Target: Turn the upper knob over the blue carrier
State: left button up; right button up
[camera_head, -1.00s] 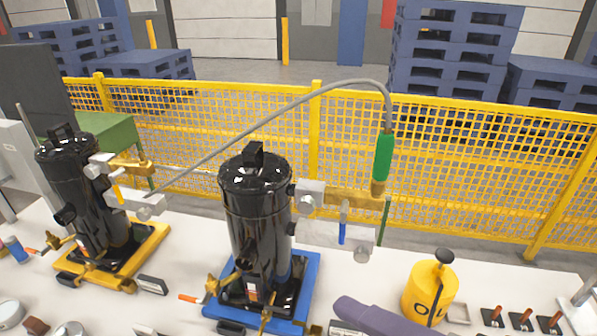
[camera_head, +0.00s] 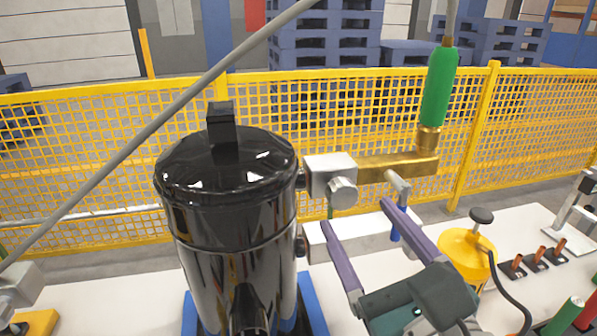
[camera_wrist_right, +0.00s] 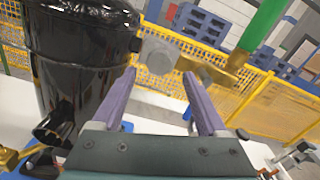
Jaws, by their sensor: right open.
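The upper knob (camera_head: 342,192) is a silver faceted cap on the grey block at the right side of the black compressor (camera_head: 225,215). The compressor stands on the blue carrier (camera_head: 315,305). My right gripper (camera_head: 357,216) has two purple fingers spread apart with nothing between them. In the head view its tips are just below the knob. In the right wrist view the knob (camera_wrist_right: 159,57) lies straight ahead, beyond and between the fingertips (camera_wrist_right: 158,75); no contact shows. My gripper partly hides the lower valve block.
A brass pipe (camera_head: 395,166) runs right from the block to a green-sleeved hose (camera_head: 436,90). A blue lever (camera_head: 394,232) hangs close to my right fingers. A yellow oil can (camera_head: 462,252) stands at the right. A yellow mesh fence (camera_head: 90,150) is behind.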

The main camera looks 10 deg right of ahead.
aim_at(345, 200)
jog(key=w, duration=0.5)
jog(key=shift+a, duration=0.15)
grip_shut()
dwell(0.4)
